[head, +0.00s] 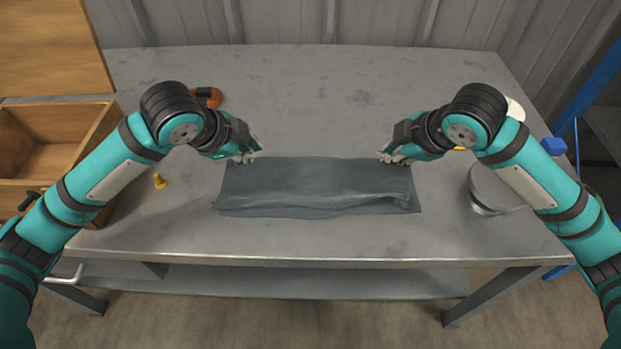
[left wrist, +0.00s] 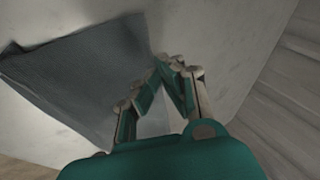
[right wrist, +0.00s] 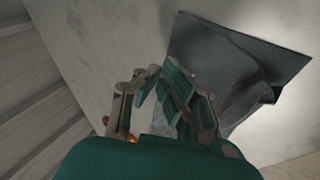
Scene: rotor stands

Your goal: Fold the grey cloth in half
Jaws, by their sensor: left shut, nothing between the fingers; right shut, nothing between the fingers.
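The grey cloth (head: 318,187) lies on the table as a wide, low strip, with a lower layer showing along its front edge and a ridge at the front right. It looks folded over on itself. My left gripper (head: 246,158) is shut and empty at the cloth's back left corner. My right gripper (head: 388,158) is shut and empty at its back right corner. The cloth also shows in the left wrist view (left wrist: 75,75) beside the left fingers (left wrist: 167,62), and in the right wrist view (right wrist: 235,60) beside the right fingers (right wrist: 162,72). Whether the fingertips touch it I cannot tell.
The grey metal table (head: 330,235) is clear in front of and behind the cloth. A wooden box (head: 60,150) stands at the left, with a small yellow piece (head: 160,181) near it. An orange object (head: 209,96) lies behind my left arm. A round metal object (head: 490,190) sits partly under my right arm.

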